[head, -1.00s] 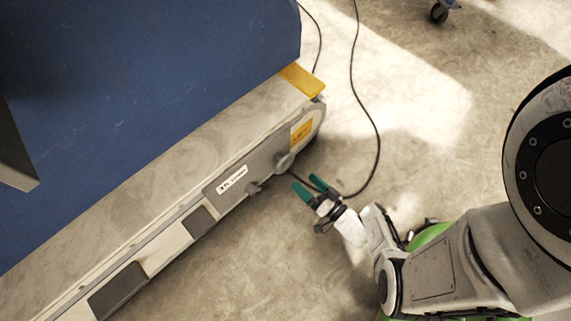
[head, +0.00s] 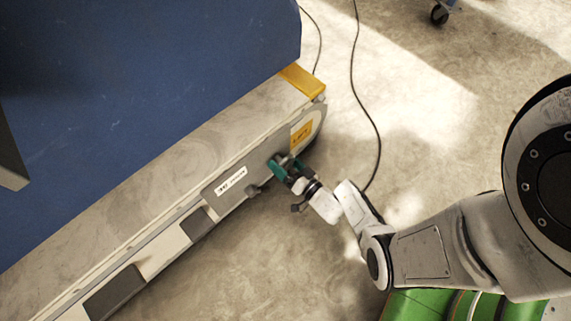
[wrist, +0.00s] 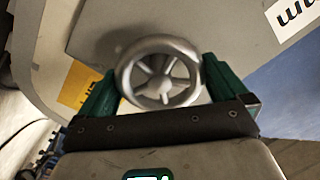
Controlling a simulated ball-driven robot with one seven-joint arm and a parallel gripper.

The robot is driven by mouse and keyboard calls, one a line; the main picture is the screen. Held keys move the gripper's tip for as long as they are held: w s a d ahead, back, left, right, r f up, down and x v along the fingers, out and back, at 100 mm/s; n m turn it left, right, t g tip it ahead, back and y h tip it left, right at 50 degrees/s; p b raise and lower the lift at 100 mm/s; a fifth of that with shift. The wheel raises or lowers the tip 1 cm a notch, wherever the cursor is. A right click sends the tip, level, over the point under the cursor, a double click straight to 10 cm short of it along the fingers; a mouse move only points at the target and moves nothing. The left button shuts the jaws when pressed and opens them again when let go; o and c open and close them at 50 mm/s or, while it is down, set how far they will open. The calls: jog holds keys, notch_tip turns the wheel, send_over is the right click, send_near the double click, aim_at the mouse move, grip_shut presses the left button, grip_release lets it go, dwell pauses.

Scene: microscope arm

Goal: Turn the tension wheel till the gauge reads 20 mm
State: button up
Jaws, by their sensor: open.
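The tension wheel (wrist: 160,73) is a grey spoked handwheel on the side of the long grey machine (head: 236,180). In the wrist view it sits between the two green fingers of my gripper (wrist: 160,85), one on each side of its rim. My gripper (head: 287,169) is open around the wheel; I cannot tell whether either finger touches the rim. In the head view the fingers mostly hide the wheel. I cannot make out a gauge or a reading in either view.
A yellow end piece (head: 303,81) caps the machine beside the blue surface (head: 150,80). A black cable (head: 374,125) lies on the floor near my arm. The floor in front is otherwise clear.

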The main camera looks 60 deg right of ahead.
jog(key=shift+c, duration=0.2)
jog(key=c, duration=0.6)
jog(key=shift+o, duration=0.2)
jog(key=shift+f+m, duration=0.1)
jog(key=shift+m, duration=0.2)
jog(key=m+b, duration=0.1)
jog(key=m, duration=0.3)
jog(key=shift+s+m+b, duration=0.1)
jog(key=shift+m+b, duration=0.2)
jog(key=shift+b, duration=0.1)
jog(key=m+b, duration=0.1)
jog(key=m, duration=0.4)
jog(key=shift+f, duration=0.1)
jog(key=m, duration=0.6)
jog(key=shift+m, duration=0.4)
jog(key=m, duration=0.6)
jog(key=shift+f+m, duration=0.1)
jog(key=shift+m, duration=0.2)
jog(key=shift+p, duration=0.3)
